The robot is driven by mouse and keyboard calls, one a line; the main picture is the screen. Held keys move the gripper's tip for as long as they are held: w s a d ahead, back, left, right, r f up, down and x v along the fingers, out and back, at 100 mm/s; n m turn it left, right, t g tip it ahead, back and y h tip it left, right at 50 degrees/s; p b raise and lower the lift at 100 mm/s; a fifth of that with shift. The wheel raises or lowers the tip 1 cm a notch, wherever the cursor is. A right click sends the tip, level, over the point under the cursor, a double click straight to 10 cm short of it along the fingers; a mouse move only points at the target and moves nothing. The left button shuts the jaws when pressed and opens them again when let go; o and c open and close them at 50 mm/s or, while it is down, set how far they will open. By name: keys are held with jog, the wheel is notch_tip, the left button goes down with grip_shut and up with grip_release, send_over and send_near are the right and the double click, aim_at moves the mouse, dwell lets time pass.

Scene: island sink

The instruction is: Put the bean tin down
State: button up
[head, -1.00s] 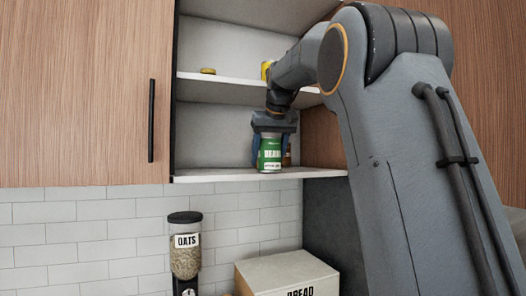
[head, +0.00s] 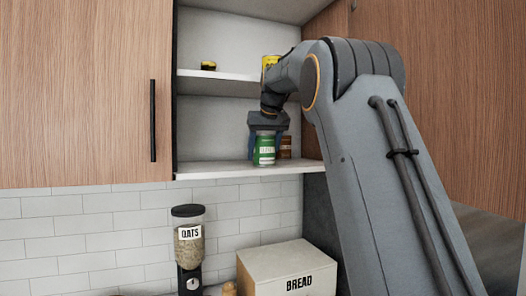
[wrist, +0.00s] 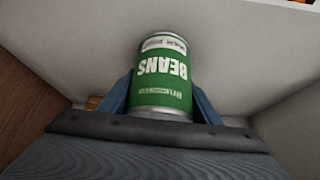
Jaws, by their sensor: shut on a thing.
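The bean tin (head: 264,150) is green with a silver rim and stands upright at the lower shelf (head: 225,170) of the open cupboard. In the wrist view the bean tin (wrist: 163,80) shows its BEANS label upside down, between two blue fingers. My gripper (head: 266,146) reaches down from above and is shut on the tin. The tin's base is at or very close to the shelf board; I cannot tell whether it touches.
A brown jar (head: 285,147) stands just right of the tin. A yellow tin (head: 269,65) and a small low tin (head: 208,66) are on the shelf above. Below are an oats dispenser (head: 188,245) and a bread box (head: 288,272). The lower shelf is clear to the left.

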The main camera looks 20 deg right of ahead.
jog(key=o, duration=1.4)
jog(key=shift+f, duration=0.1)
jog(key=shift+o, duration=0.2)
jog(key=shift+r, duration=0.2)
jog(key=b+v, duration=0.2)
jog(key=v, duration=0.4)
jog(key=shift+s+r, duration=0.15)
jog(key=shift+r, duration=0.2)
jog(key=shift+s+r, duration=0.25)
